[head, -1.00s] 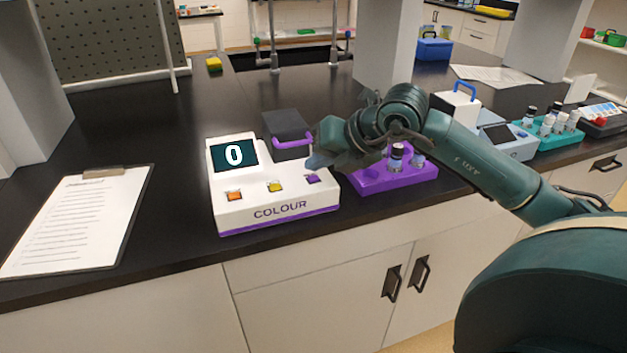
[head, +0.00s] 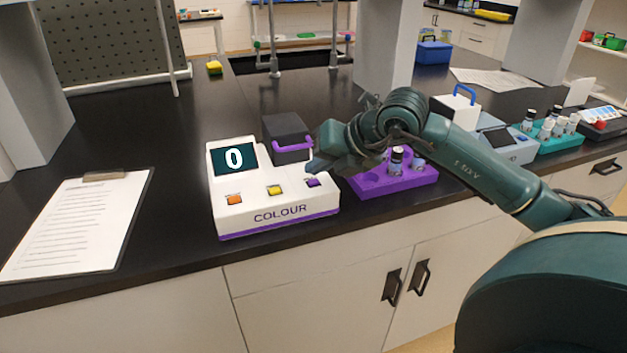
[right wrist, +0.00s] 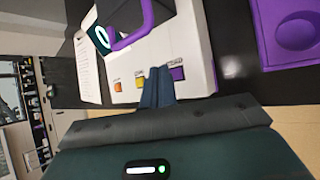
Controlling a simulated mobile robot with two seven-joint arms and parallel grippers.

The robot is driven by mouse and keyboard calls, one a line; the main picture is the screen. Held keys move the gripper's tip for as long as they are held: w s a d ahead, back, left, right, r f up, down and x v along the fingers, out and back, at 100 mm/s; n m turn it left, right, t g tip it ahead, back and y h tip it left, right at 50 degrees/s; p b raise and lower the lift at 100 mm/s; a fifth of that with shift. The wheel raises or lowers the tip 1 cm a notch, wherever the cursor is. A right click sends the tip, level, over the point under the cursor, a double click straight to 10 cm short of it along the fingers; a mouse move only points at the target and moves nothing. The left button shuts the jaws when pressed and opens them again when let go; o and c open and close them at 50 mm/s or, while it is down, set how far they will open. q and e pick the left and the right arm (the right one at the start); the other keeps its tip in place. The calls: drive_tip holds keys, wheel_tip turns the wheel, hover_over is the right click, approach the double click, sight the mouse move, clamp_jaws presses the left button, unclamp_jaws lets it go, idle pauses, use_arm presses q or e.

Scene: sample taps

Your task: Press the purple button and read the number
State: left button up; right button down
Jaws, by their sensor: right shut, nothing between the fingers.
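The white COLOUR meter (head: 237,205) stands on the black bench with a dark lid and purple handle at its back. Its display (head: 234,158) reads 0. The purple button (head: 313,182) is at the right end of the row of buttons; it also shows in the right wrist view (right wrist: 178,73). My right gripper (head: 318,166) is shut and empty, with its fingertips just above and beside the purple button. In the right wrist view the shut fingers (right wrist: 158,80) point at the meter between the yellow and purple buttons. I cannot tell whether they touch it. My left gripper is not in view.
An orange button (head: 234,198) and a yellow button (head: 274,190) sit left of the purple one. A purple vial rack (head: 385,184) stands close on the right. A clipboard (head: 78,222) lies at the left. Bare bench lies between clipboard and meter.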

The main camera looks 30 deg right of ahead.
sight(318, 186)
idle(0.8)
drive_tip(key=shift+f+b, duration=0.45)
drive_tip(key=shift+b, duration=0.15)
drive_tip(key=shift+f+b, duration=0.4)
drive_tip(key=shift+b, duration=0.1)
idle(0.4)
drive_tip(key=shift+r+p, duration=0.5)
drive_tip(key=shift+r, duration=0.3)
drive_tip(key=shift+r+p, duration=1.8)
drive_tip(key=shift+r, duration=0.8)
drive_tip(key=shift+f, duration=0.1)
